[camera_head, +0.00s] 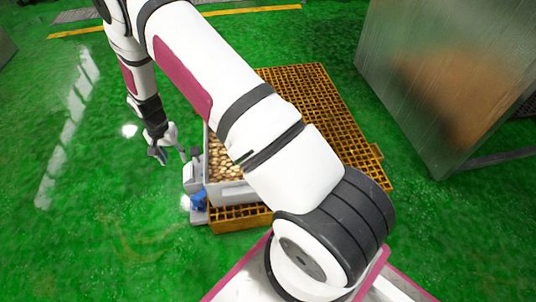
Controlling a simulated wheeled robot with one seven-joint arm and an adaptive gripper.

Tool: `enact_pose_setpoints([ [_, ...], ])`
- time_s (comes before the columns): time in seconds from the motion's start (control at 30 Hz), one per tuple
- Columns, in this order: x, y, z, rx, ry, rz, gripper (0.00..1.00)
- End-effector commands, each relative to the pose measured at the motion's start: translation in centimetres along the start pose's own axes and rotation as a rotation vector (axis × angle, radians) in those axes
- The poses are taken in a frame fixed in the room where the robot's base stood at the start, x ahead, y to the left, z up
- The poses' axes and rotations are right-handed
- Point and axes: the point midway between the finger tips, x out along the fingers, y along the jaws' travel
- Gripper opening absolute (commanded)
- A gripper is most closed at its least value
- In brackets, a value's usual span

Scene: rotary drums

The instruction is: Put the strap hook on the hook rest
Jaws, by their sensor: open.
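My gripper (160,156) hangs at the left, pointing down, open, and nothing shows between its fingers. Just to its right stands a small grey fixture (192,177) with a thin upright part, beside the left wall of a grey bin. A small blue part (199,201) sits low on this fixture. The strap hook and the hook rest are too small for me to tell apart here. I cannot tell whether my gripper touches the fixture, but it looks a little apart.
The grey bin (233,192) holds many brown pieces and stands on a yellow-orange grating (316,92). My arm crosses in front and hides part of both. A large translucent-walled metal container (440,70) stands at the right. The green floor (90,190) at the left is clear.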

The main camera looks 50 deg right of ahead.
Motion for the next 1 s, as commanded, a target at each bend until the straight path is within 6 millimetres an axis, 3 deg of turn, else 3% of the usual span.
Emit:
enact_pose_setpoints([
  [0.03,-3.3,0.1,0.0,-0.026,0.007,-0.005,0.48],
  [0.2,-12.3,1.7,1.3,-0.123,0.008,-0.001,0.48],
  [0.5,-25.8,7.2,6.0,-0.29,0.011,0.003,0.48],
  [0.8,-35.2,15.2,12.9,-0.458,0.01,0.0,0.48],
  [1.0,-38.7,21.1,18.2,-0.571,0.009,-0.003,0.48],
])
